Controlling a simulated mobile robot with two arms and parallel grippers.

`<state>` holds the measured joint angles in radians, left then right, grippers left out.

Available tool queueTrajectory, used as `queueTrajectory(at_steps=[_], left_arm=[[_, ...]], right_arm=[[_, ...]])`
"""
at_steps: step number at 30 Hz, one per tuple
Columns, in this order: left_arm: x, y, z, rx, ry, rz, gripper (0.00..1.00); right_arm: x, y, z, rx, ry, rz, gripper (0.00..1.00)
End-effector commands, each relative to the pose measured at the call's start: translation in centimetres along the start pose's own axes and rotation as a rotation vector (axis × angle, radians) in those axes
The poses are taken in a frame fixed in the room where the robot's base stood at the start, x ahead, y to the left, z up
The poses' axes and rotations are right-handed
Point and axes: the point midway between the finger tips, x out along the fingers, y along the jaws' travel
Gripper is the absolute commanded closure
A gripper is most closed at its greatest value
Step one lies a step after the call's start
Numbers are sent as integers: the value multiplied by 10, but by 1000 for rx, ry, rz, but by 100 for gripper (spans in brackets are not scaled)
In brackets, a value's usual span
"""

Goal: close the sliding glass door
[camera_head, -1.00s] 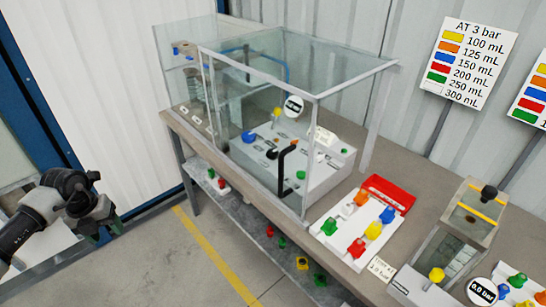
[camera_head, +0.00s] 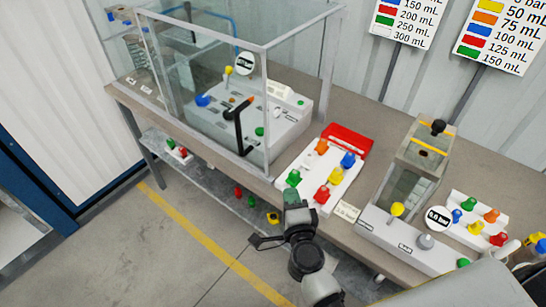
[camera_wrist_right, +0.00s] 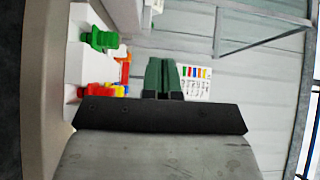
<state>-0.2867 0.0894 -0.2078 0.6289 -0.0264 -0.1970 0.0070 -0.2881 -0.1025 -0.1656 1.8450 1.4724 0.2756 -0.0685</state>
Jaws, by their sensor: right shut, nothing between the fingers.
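A glass enclosure (camera_head: 205,70) with a pale metal frame stands on the bench at the upper left of the head view. Its front is clear glass, and I cannot tell how far the sliding door stands open. A black bent bar (camera_head: 239,128) with an orange tip shows at the front, towards the right. I cannot tell whether it is fixed to the glass. My right gripper (camera_head: 292,200) is in front of the bench, below and right of the enclosure and apart from it. Its green fingers (camera_wrist_right: 163,76) are together and empty in the wrist view. My left gripper is out of view.
A white board with coloured valves (camera_head: 311,176) and a red case (camera_head: 347,141) lie right of the enclosure. A clear tank (camera_head: 408,180) stands further right. Small coloured parts lie on the lower shelf (camera_head: 205,174). The floor (camera_head: 150,250) in front is clear.

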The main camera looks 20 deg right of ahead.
Motion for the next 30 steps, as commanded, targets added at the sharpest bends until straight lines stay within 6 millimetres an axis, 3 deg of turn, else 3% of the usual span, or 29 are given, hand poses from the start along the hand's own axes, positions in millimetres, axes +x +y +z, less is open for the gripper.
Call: queueTrajectory(at_steps=[3,8,20,24,30], left_arm=[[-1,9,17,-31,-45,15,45],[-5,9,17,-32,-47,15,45],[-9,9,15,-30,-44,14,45],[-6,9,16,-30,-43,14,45],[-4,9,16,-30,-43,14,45]], right_arm=[[3,-7,-2,25,10,-10,100],[20,-9,-2,25,10,-12,100],[104,-8,-3,22,9,-11,100],[118,-7,14,24,7,-10,100],[128,-8,24,24,9,-8,100]])
